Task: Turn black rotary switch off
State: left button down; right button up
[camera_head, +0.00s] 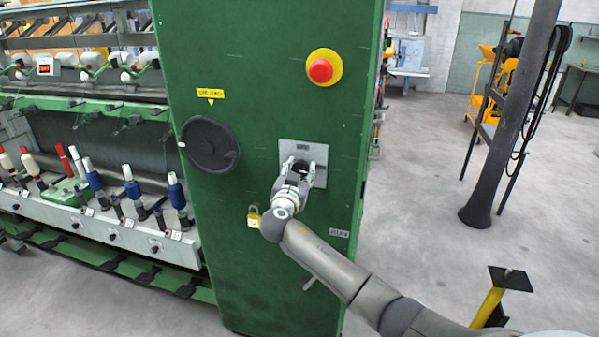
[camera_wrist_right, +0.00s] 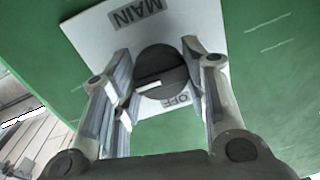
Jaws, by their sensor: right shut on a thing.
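The black rotary switch (camera_wrist_right: 160,72) is a round knob with a white mark, on a pale plate (camera_wrist_right: 215,25) lettered MAIN and OFF. In the wrist view the mark lies near-level on the knob's lower left part, and OFF is at the lower right of the knob. My right gripper (camera_wrist_right: 160,85) is shut on the switch, one finger on each side. In the head view the right gripper (camera_head: 298,168) reaches the plate (camera_head: 320,152) on the green cabinet front and covers much of the switch. My left gripper is not in view.
The green cabinet (camera_head: 240,70) carries a red emergency button (camera_head: 320,70), a black round cover (camera_head: 209,144) and a yellow padlock (camera_head: 253,220). A spinning machine with bobbins (camera_head: 131,182) stands to the left. A dark post (camera_head: 510,120) stands at right on open floor (camera_head: 430,190).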

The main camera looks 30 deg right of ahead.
jog(key=shift+f+n+b, duration=0.15)
jog(key=shift+n+b, duration=0.15)
jog(key=shift+b, duration=0.2)
jog(key=shift+f+n+b, duration=0.1)
jog(key=shift+n+b, duration=0.7)
jog(key=shift+b, duration=0.2)
jog(key=shift+n, duration=0.4)
jog(key=shift+r+n+b, duration=0.2)
jog(key=shift+n+b, duration=0.1)
jog(key=shift+n, duration=0.6)
jog(key=n, duration=0.2)
jog(key=shift+r+n+g+p, duration=0.1)
jog(key=shift+n+g+p, duration=0.2)
jog(key=n+p, duration=0.1)
jog(key=n, duration=0.2)
jog(key=n+p, duration=0.2)
jog(key=n, duration=0.3)
jog(key=shift+r+g, duration=0.1)
jog(key=shift+g, duration=0.3)
jog(key=shift+n+p, duration=0.65)
jog(key=shift+n, duration=0.25)
